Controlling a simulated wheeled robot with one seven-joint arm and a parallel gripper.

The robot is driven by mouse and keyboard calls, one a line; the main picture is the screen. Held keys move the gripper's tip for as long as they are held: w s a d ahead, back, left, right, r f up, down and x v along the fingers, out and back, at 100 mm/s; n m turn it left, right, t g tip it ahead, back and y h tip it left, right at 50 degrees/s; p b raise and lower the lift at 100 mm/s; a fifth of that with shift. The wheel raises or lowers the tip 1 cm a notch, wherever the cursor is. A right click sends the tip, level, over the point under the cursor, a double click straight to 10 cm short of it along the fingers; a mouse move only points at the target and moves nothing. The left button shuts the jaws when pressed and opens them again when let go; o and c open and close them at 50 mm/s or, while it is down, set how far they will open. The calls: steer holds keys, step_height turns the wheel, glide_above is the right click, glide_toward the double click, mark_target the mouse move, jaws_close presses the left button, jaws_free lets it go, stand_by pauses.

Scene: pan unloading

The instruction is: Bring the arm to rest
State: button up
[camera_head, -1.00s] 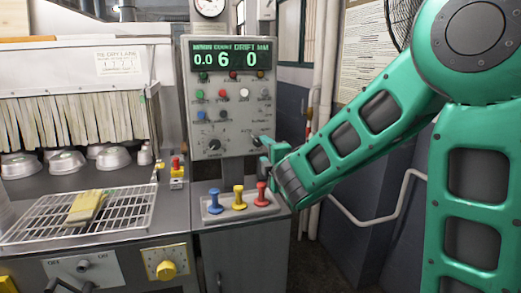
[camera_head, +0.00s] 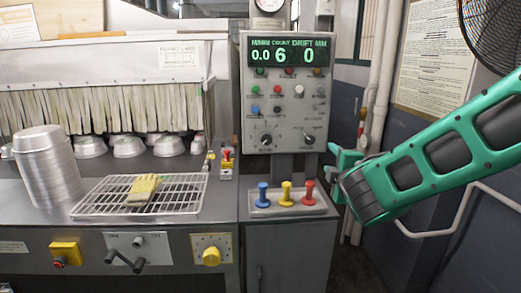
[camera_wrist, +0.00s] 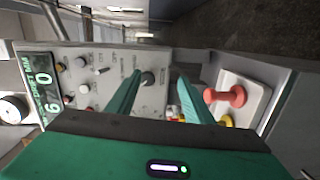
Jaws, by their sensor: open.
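My green arm reaches in from the right in the head view. My gripper (camera_head: 345,160) is in front of the right edge of the grey control panel (camera_head: 257,100), a little above and right of the red peg. In the wrist view my gripper (camera_wrist: 155,85) shows two green fingers spread apart, with nothing held between them. A dark knob (camera_wrist: 148,78) on the panel shows between the fingers, beyond them. The red peg (camera_wrist: 226,96) shows to the right of the fingers, apart from them.
Blue (camera_head: 262,196), yellow (camera_head: 286,194) and red (camera_head: 308,193) pegs stand on a grey block. A wire rack (camera_head: 178,196) holds a folded yellow cloth (camera_head: 143,189). Stacked pans (camera_head: 48,170) stand at left. A white pipe (camera_head: 378,80) and wall lie right.

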steer(key=s+d+f+m+g+h, duration=0.2)
steer(key=s+d+f+m+g, duration=0.3)
steer(key=s+d+m, duration=0.3)
steer(key=s+d+f+m+g+h, duration=0.2)
steer(key=s+d+f+m+g, duration=0.25)
steer(key=s+d, duration=0.4)
steer(key=s+f+m+g+y, duration=0.1)
steer(key=s+m+g, duration=0.1)
steer(key=s, duration=0.5)
steer(key=s+a+f+m+g+y, duration=0.1)
steer(key=s+m+g+y, duration=0.1)
steer(key=s+m, duration=0.3)
steer(key=s+a+f+m+g+y, duration=0.1)
steer(key=s+m+g+y, duration=0.1)
steer(key=s, duration=0.8)
steer(key=shift+s+f+m+g, duration=0.3)
steer(key=shift+m+g, duration=0.35)
steer(key=shift+g, duration=0.1)
steer(key=shift+w+f, duration=0.25)
steer(key=shift+w, duration=0.35)
